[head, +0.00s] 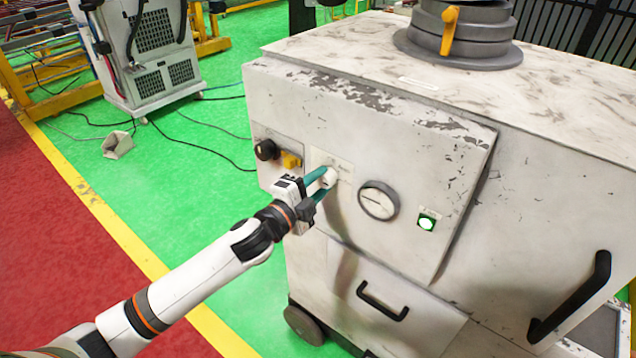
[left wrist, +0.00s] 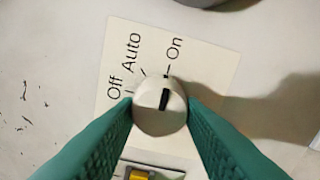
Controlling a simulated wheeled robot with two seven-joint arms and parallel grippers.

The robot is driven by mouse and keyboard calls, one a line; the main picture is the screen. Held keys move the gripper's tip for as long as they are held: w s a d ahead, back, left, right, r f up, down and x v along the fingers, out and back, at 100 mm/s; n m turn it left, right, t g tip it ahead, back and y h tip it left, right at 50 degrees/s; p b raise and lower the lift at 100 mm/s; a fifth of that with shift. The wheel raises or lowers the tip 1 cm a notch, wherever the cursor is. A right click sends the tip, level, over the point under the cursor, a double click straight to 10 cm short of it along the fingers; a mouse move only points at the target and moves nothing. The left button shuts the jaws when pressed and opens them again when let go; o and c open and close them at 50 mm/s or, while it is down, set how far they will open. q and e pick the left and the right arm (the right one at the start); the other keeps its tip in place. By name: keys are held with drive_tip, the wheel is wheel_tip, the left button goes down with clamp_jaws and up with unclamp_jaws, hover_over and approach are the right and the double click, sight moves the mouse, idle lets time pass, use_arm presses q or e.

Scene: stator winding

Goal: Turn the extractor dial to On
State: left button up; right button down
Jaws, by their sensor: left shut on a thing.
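The extractor dial (head: 330,177) is a small white knob on the front panel of the scuffed white extractor cabinet (head: 420,150). My left gripper (head: 324,182) is shut on it, with a teal finger on each side. In the left wrist view the dial (left wrist: 158,112) sits between the fingers and its black pointer mark is directed at the tick by "On". The label plate (left wrist: 205,65) reads Off, Auto and On from left to right. My right gripper is not in view.
A round gauge (head: 378,200) and a lit green switch (head: 427,221) are right of the dial. A black knob (head: 266,149) and a yellow switch (head: 291,160) are to its left. A black drawer handle (head: 382,300) sticks out below. Green floor (head: 190,200) lies open at left.

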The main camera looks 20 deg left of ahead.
use_arm(q)
drive_tip(key=shift+m, duration=0.3)
drive_tip(key=o, duration=1)
drive_tip(key=shift+s+a+f, duration=0.1)
drive_tip(key=shift+s, duration=0.2)
drive_tip(key=b+v, duration=0.4)
drive_tip(key=v, duration=0.7)
drive_tip(key=shift+s+b, duration=0.2)
drive_tip(key=shift+b, duration=0.1)
